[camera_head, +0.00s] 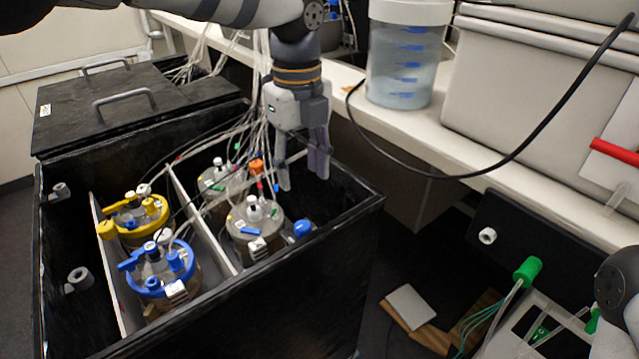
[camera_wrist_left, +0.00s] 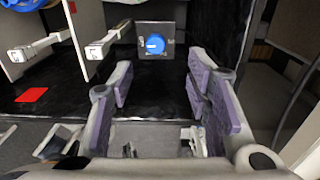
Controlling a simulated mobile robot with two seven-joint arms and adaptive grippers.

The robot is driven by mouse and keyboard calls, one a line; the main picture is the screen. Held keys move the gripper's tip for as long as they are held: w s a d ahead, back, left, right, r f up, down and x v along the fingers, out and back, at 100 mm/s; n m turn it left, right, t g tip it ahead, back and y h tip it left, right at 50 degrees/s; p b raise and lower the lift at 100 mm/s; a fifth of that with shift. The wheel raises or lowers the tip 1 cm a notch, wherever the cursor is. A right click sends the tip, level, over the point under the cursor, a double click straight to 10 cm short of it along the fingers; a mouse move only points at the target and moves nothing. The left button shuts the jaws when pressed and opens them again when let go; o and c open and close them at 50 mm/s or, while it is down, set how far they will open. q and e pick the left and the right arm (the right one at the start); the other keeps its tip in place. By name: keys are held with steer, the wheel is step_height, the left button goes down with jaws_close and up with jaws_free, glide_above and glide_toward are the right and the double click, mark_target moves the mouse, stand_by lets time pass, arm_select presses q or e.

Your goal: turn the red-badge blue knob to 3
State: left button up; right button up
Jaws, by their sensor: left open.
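A round blue knob (camera_wrist_left: 155,43) sits on a square grey plate against a black wall in the left wrist view. A blue knob (camera_head: 303,228) also shows at the right inner end of the black box in the head view. My left gripper (camera_head: 302,178) points down over that end of the box, open and empty. In the left wrist view, the gripper (camera_wrist_left: 158,82) has its purple-padded fingers spread, with the knob beyond and between the tips, not touching. A red patch (camera_wrist_left: 32,95) lies left of the knob; I cannot tell whether it is its badge. Dial marks are unreadable.
The black box (camera_head: 240,318) holds lidded vessels, including a yellow-ringed one (camera_head: 137,217) and a blue-ringed one (camera_head: 157,268), with tubes around the gripper. A clear container (camera_head: 405,60) stands on the white bench behind. Floor right of the box holds small items.

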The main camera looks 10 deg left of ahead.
mark_target(302, 225)
arm_select(q)
steer(key=f, duration=0.1)
steer(key=s+f, duration=0.1)
steer(key=shift+s+f, duration=0.2)
steer(key=shift+f, duration=0.2)
step_height(302, 225, down, 8)
steer(key=shift+r, duration=0.25)
steer(key=shift+w+f, duration=0.1)
steer(key=shift+f, duration=0.45)
jaws_close()
